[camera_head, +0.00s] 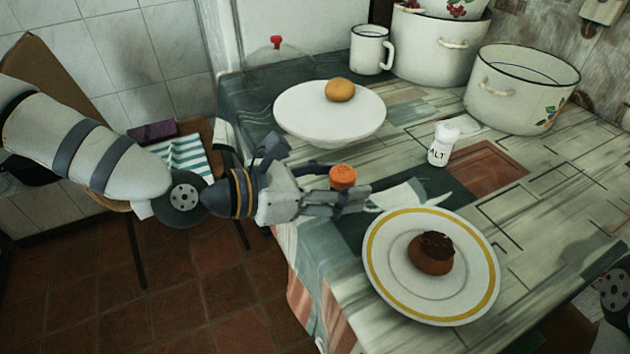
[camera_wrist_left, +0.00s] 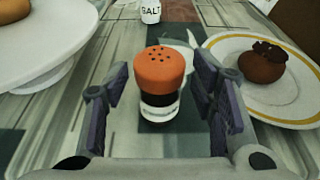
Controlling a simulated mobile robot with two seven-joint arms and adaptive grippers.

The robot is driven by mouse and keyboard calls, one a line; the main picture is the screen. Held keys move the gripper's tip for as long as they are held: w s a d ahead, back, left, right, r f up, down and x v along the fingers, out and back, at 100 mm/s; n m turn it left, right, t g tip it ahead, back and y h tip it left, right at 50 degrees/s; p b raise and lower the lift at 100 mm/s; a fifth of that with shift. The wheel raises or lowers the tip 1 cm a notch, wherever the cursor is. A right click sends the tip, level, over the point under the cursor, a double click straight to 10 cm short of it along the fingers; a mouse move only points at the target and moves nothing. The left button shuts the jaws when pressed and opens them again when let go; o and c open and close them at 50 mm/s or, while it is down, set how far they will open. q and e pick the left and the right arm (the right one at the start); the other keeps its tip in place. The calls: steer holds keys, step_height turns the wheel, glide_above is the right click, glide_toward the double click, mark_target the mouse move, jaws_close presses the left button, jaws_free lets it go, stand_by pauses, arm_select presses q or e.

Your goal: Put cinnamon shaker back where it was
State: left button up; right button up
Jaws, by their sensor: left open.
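The cinnamon shaker has an orange perforated cap (camera_head: 343,176) and a clear lower body with dark contents. In the left wrist view the shaker (camera_wrist_left: 160,88) stands upright between my left gripper's fingers, with a gap on each side. My left gripper (camera_head: 338,190) is open around it, near the table's left edge. In the head view the fingers hide most of the shaker's body. It stands between the white cake stand (camera_head: 330,127) and the yellow-rimmed plate (camera_head: 432,305). My right gripper is not in view.
A white salt shaker (camera_head: 442,146) stands farther back to the right. A bun (camera_head: 340,90) sits on the cake stand, and a chocolate-topped bun (camera_head: 432,258) on the plate. White pots (camera_head: 520,95) and a mug (camera_head: 370,50) stand at the back. The table's right part is fairly clear.

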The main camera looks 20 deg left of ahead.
arm_select(q)
steer(key=r+p+v, duration=0.1)
steer(key=p+v, duration=0.1)
steer(key=v, duration=0.8)
steer(key=s+d+f+m+g+y, duration=0.2)
steer(key=s+f+m+g, duration=0.35)
steer(key=s+f, duration=0.4)
steer(key=s+d+f+m+g+y, duration=0.2)
steer(key=s+f+m+g, duration=0.3)
steer(key=s+f, duration=0.45)
steer(key=s+a+f+m+g+y, duration=0.1)
steer(key=s+a+f+m+y, duration=0.2)
steer(key=s+m, duration=0.5)
steer(key=s+a+f+m+g+y, duration=0.2)
steer(key=s+a+f+m+y, duration=0.1)
steer(key=s+a+m, duration=0.3)
steer(key=s+f+m, duration=0.1)
steer(key=s+m, duration=0.1)
steer(key=s, duration=0.1)
steer(key=shift+a+f+y, duration=0.2)
steer(key=shift+a+y, duration=0.1)
steer(key=shift+a, duration=0.05)
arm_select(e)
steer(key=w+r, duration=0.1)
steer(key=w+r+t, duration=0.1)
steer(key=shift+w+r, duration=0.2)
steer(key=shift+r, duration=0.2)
arm_select(q)
steer(key=shift+g, duration=0.25)
